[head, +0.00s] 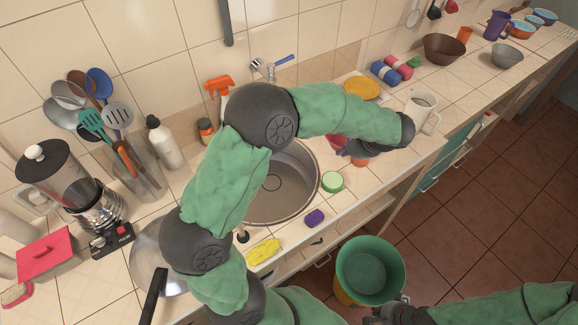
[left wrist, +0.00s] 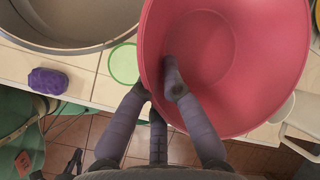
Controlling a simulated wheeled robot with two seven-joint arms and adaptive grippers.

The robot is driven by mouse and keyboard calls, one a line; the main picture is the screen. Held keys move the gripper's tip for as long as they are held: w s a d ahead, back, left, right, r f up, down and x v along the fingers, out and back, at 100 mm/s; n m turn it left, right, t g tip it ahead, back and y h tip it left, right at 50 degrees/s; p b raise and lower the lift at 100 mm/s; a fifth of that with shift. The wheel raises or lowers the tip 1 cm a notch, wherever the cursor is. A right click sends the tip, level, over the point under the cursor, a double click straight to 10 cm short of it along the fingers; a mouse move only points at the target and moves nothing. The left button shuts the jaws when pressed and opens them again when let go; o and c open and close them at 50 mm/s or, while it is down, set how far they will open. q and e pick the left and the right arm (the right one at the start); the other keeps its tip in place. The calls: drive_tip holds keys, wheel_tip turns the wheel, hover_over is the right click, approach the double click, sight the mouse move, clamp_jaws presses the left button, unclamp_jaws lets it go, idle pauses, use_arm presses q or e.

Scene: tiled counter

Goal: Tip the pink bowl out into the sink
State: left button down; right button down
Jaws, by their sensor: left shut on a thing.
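The pink bowl (left wrist: 270,60) fills much of the left wrist view, its inside facing the camera. I see no loose contents in the part that shows. My left gripper (left wrist: 160,92) is shut on the bowl's rim, with one finger inside the wall. In the head view, the gripper (head: 352,150) and arm hide most of the bowl (head: 335,141), which is right of the sink (head: 287,187). The round metal sink also shows at the upper left of the wrist view (left wrist: 60,42). My right gripper (head: 384,311) is low at the bottom edge, its fingers unclear.
A green round item (head: 332,181), a purple sponge (head: 314,217) and a yellow cloth (head: 263,251) lie along the counter's front. A white mug (head: 421,112) stands right of my left gripper. A green bucket (head: 370,270) is below the counter. A faucet (head: 270,68) is behind the sink.

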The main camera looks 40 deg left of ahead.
use_arm(q)
drive_tip(key=shift+r+p, duration=1.95)
drive_tip(key=shift+r, duration=0.6)
drive_tip(key=shift+f, duration=0.1)
